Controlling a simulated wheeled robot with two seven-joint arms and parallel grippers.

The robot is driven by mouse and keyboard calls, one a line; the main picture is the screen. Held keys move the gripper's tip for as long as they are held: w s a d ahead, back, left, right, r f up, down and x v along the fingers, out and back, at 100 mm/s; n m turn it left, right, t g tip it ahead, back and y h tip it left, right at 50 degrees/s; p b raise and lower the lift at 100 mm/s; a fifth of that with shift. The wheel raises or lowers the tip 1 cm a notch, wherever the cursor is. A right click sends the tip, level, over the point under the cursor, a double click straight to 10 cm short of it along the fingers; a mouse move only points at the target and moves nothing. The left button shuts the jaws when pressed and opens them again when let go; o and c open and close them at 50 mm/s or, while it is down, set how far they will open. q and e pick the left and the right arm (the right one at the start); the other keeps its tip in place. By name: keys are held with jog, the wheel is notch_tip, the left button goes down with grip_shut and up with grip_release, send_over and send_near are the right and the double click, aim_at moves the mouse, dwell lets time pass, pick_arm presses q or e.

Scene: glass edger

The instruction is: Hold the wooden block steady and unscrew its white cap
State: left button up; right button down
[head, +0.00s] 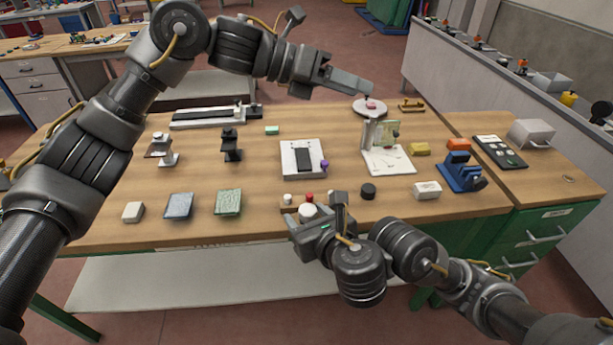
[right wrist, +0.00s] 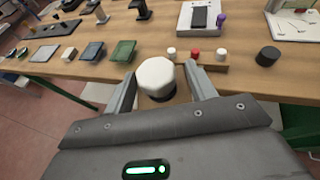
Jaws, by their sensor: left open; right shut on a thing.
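The large white cap (head: 308,211) sits at the table's front edge. In the right wrist view the faceted white cap (right wrist: 157,75) stands upright between my right fingers, on a wooden block (right wrist: 153,104) that shows only in part below it, with a dark band. My right gripper (head: 318,224) is shut on the block, and its fingers (right wrist: 162,92) flank it; the contact is mostly hidden under the cap. My left gripper (head: 352,82) is open and empty. It is in the air toward the back of the table, well away from the cap, and appears edge-on.
Behind the block is a wooden strip (right wrist: 210,68) with small white and red caps. A black round puck (head: 368,190) and a white box (head: 427,190) stand to the right. Sanding blocks (head: 228,202) lie to the left. A grey-white fixture (head: 303,172) stands behind.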

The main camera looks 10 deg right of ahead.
pick_arm(q)
jog(key=s+d+f+m+g+y, duration=0.1)
jog(key=s+d+f+m+y, duration=0.25)
jog(key=s+f, duration=0.2)
jog(key=m+t+y, duration=0.2)
jog(key=m+y, duration=0.4)
jog(key=y, duration=0.5)
send_over(308, 210)
jog(key=shift+h, duration=0.25)
notch_tip(308, 210, down, 8)
jog(key=shift+r, duration=0.2)
jog(key=shift+w+f, duration=0.1)
jog(key=shift+f, duration=3.95)
jog(key=c, duration=0.8)
jog(key=n, duration=0.3)
